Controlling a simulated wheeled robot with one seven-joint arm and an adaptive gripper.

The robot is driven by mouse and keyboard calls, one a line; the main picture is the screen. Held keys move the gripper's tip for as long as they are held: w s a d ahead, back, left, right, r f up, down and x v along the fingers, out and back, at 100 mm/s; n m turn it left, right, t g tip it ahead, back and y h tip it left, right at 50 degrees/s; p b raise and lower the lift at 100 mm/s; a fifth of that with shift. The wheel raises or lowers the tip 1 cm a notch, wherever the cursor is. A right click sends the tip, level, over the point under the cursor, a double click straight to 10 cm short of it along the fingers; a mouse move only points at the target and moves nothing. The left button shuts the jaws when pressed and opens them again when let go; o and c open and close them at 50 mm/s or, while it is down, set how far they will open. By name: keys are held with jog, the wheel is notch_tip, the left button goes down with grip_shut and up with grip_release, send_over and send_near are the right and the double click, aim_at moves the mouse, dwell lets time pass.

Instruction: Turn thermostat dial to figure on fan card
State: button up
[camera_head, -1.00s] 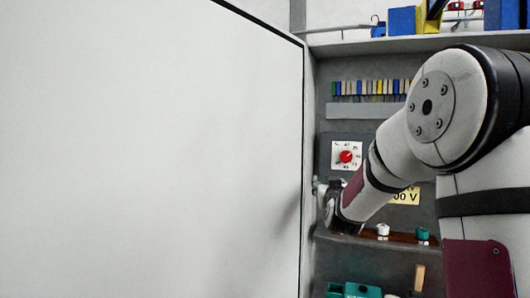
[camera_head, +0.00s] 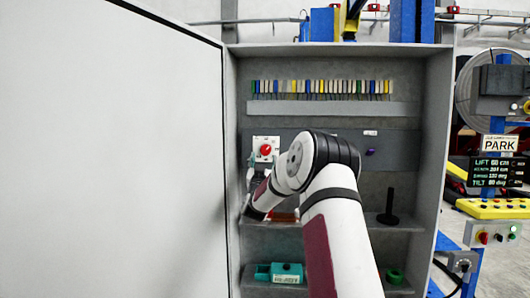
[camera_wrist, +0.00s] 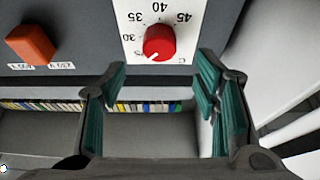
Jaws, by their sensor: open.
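The thermostat dial is a red knob (camera_wrist: 158,42) on a white plate with printed figures (camera_wrist: 184,36). In the wrist view 30, 40 and 45 read around it. A pale mark on the knob points to the lower left, below the 30. The dial also shows in the head view (camera_head: 266,150) inside the cabinet. My gripper (camera_wrist: 160,78) is open and empty, with teal finger pads on either side, below the dial in the wrist picture and apart from it. In the head view my arm hides most of the gripper. I cannot make out a fan card.
A white door panel (camera_head: 110,150) stands open at the left of the grey cabinet (camera_head: 437,150). An orange-red switch (camera_wrist: 31,43) sits left of the dial. A terminal row (camera_head: 320,87) runs above. A shelf below holds a black stand (camera_head: 388,206); a teal box (camera_head: 280,272) sits lower.

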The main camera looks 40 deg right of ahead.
aim_at(265, 150)
jog(key=shift+x, duration=3.3)
jog(key=c, duration=1.1)
